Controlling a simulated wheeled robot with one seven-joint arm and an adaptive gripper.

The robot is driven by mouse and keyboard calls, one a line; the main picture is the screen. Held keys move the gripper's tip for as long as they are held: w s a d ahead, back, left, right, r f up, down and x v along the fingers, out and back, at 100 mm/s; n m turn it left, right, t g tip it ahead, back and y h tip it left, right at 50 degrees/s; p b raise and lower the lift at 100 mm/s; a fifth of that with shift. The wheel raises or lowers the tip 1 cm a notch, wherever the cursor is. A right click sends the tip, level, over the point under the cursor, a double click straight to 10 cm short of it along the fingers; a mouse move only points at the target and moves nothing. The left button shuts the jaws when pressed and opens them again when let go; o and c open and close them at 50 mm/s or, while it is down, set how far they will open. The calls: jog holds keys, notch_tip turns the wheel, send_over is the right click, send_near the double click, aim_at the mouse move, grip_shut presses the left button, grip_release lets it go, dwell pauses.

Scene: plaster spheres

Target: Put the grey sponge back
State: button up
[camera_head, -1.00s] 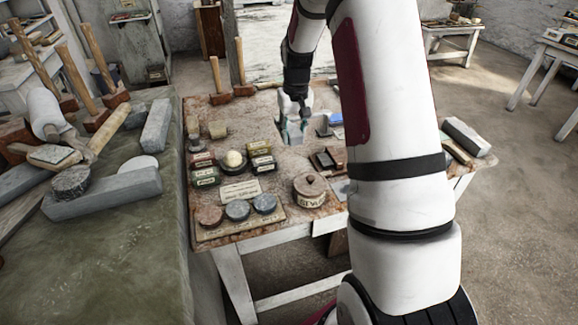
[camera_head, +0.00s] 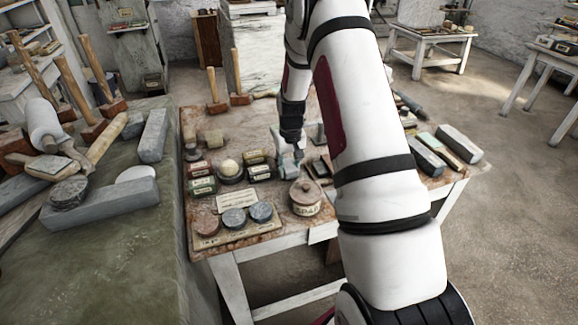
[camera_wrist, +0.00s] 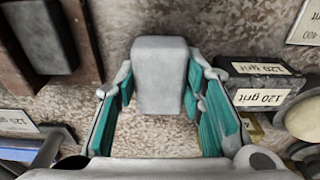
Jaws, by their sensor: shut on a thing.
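My gripper (camera_head: 289,165) is low over the stone-topped table, right of the labelled grit blocks and behind the lidded pot. In the wrist view its teal-padded fingers (camera_wrist: 161,92) stand on both sides of a light grey block, the grey sponge (camera_wrist: 160,72), and grip it. In the head view the sponge is mostly hidden by the gripper. I cannot tell whether its underside touches the table.
A black 120 grit block (camera_wrist: 262,84) lies close right of the fingers in the wrist view. A dark block in a brown wooden holder (camera_wrist: 86,40) is at upper left. The lidded pot (camera_head: 305,197) stands nearer the camera. Bare tabletop surrounds the sponge.

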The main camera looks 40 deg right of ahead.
aim_at(290, 167)
jog(key=shift+f, duration=0.15)
jog(key=o, duration=1.2)
jog(key=s+a+r, duration=0.2)
jog(key=a+r, duration=0.1)
jog(key=r, duration=0.8)
jog(key=s+a+r, duration=0.3)
jog(key=a+r, duration=0.1)
jog(key=r, duration=0.7)
jog(key=s+a+r+n+t, duration=0.1)
jog(key=s+a+r, duration=0.45)
jog(key=s, duration=0.25)
jog(key=s+a+r+n+t, duration=0.1)
jog(key=s+a+r+t, duration=0.1)
jog(key=s+a+r, duration=0.35)
jog(key=s+a+f+n, duration=0.1)
jog(key=s+a, duration=0.2)
jog(key=s, duration=0.8)
jog(key=shift+a+f+t+b, duration=0.3)
jog(key=shift+t+b, duration=0.05)
jog(key=shift+t, duration=0.05)
